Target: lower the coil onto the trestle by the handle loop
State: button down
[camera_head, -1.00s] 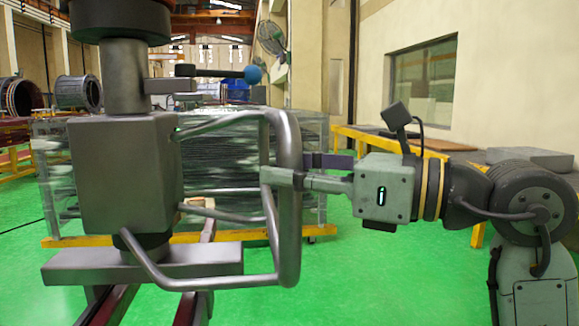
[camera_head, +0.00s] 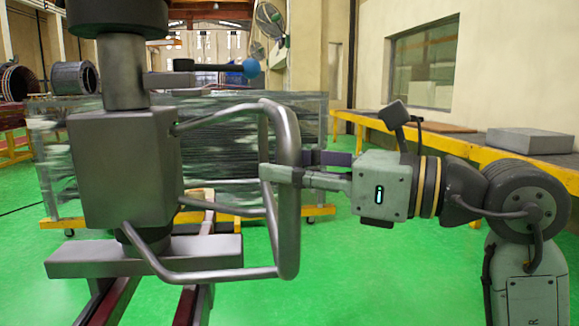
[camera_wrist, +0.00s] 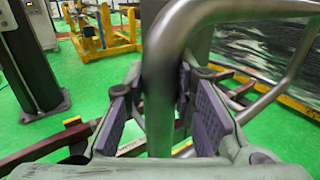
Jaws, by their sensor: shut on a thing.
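The handle loop (camera_head: 285,132), a bent grey tube frame, juts right from a grey box-shaped body (camera_head: 124,170) hanging under a dark column. A flat grey crossbar (camera_head: 200,256) is at the body's foot. My gripper (camera_head: 290,168) comes from the right and is shut on the loop's upright bar. In the wrist view the loop's bar (camera_wrist: 159,95) runs between the purple finger pads. Dark red beams (camera_head: 188,308), apparently the trestle, run below the crossbar; the gap between them cannot be judged. I cannot make out the coil as a separate thing.
A wrapped stack (camera_head: 80,150) on a yellow-framed cart stands behind the body. A lever with a blue knob (camera_head: 251,68) sticks out above the loop. A yellow-edged bench (camera_head: 460,150) with a grey block (camera_head: 528,141) stands behind my arm. Green floor (camera_head: 370,285) is open around.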

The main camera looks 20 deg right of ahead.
jog(key=shift+f, duration=0.2)
dwell(0.5)
jog(key=shift+f+b, duration=1)
jog(key=shift+f, duration=0.05)
jog(key=shift+a, duration=0.1)
dwell(0.5)
jog(key=c, duration=1.6)
grip_release()
jog(key=shift+f, duration=0.1)
jog(key=shift+c, duration=0.2)
jog(key=o, duration=0.4)
jog(key=shift+r, duration=0.2)
jog(key=shift+c, duration=0.2)
jog(key=v, duration=1.2)
